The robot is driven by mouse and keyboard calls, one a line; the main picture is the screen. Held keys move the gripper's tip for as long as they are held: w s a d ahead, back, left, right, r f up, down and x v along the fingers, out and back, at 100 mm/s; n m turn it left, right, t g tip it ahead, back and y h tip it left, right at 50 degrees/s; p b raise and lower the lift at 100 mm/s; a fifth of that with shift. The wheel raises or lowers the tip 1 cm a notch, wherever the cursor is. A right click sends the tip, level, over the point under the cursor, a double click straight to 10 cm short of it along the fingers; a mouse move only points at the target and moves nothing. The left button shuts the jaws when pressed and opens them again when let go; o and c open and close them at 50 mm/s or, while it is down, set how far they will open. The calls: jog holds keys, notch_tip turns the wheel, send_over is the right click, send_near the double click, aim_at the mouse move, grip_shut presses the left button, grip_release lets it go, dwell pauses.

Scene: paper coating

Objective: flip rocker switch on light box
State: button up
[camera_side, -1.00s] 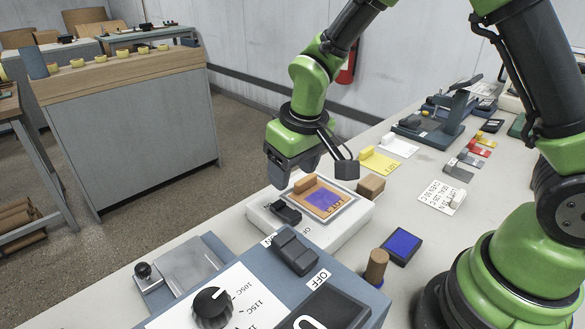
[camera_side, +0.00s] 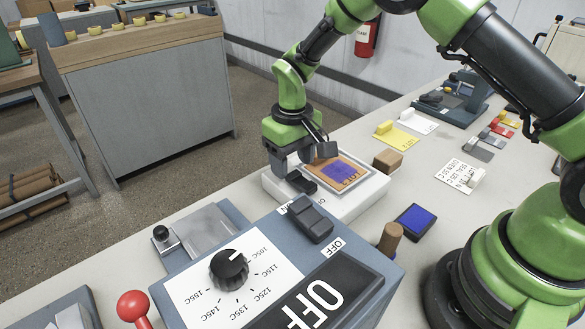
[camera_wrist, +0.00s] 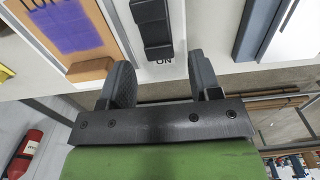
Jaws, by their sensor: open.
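The light box (camera_side: 335,206) is a low white box on the bench, with a black rocker switch (camera_side: 300,182) along its left side. The switch also shows in the wrist view (camera_wrist: 152,28), with an "ON" label (camera_wrist: 165,63) by its near end. An orange card with a purple patch (camera_side: 342,172) lies on the lit area beside the switch. My gripper (camera_side: 283,163) is low over the switch's far end. In the wrist view its fingers (camera_wrist: 160,78) are open and empty, spread around the line of the switch near "ON". Whether they touch anything cannot be told.
A blue-grey control box (camera_side: 190,275) with a black dial (camera_side: 229,270) and another black rocker switch (camera_side: 311,218) stands in front. A wooden block (camera_side: 388,160), a blue ink pad (camera_side: 414,221) and a wooden stamp (camera_side: 390,238) sit to the right.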

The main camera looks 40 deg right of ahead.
jog(key=shift+f, duration=1.25)
jog(key=c, duration=0.9)
jog(key=shift+s+r+t, duration=0.15)
jog(key=shift+t, duration=0.45)
jog(key=shift+s+r+t, duration=0.1)
jog(key=shift+s+t, duration=0.05)
jog(key=shift+t, duration=0.45)
jog(key=o, duration=0.9)
